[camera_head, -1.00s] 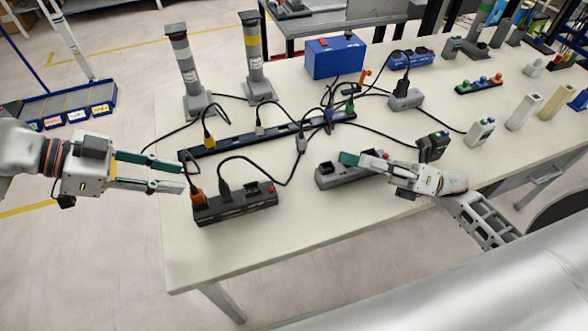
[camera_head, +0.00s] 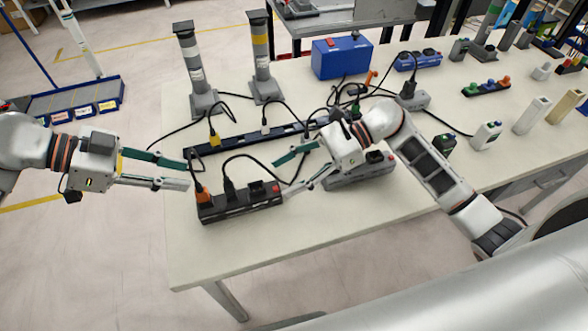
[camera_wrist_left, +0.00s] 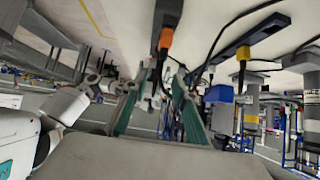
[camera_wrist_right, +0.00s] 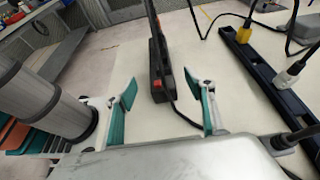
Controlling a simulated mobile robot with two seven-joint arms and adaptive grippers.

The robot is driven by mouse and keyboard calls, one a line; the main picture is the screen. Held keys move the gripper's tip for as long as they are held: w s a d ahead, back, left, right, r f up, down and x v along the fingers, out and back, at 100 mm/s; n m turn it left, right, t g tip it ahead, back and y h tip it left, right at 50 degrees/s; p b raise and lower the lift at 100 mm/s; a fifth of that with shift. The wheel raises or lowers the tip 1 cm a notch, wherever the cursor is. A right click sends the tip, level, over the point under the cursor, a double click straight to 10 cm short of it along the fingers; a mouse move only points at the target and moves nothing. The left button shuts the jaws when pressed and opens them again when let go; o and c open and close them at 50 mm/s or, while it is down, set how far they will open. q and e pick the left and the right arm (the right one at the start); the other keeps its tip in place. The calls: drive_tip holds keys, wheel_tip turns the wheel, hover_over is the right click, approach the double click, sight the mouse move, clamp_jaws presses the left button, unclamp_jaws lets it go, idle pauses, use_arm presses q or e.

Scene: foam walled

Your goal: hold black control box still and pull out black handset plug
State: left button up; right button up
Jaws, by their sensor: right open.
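The black control box (camera_head: 242,207) lies near the table's front left edge. An orange plug (camera_head: 202,194) and the black handset plug (camera_head: 230,189) stand in its top, each with a cable. My left gripper (camera_head: 187,174) is open and empty, just left of the box's orange-plug end; the orange plug (camera_wrist_left: 166,39) shows ahead in the left wrist view. My right gripper (camera_head: 285,178) is open, just right of the box's red-switch end. In the right wrist view the box (camera_wrist_right: 158,60) appears end-on between the spread fingers, with no visible grip.
A long dark blue strip (camera_head: 240,139) with several plugs lies behind the box. A grey box (camera_head: 352,178) is partly hidden by my right arm. Two posts (camera_head: 190,65), a blue case (camera_head: 340,55) and loose cables stand behind. The table front is clear.

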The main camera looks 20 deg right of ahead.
sight(264, 186)
drive_tip(key=shift+x, duration=3.2)
drive_tip(key=c, duration=1.4)
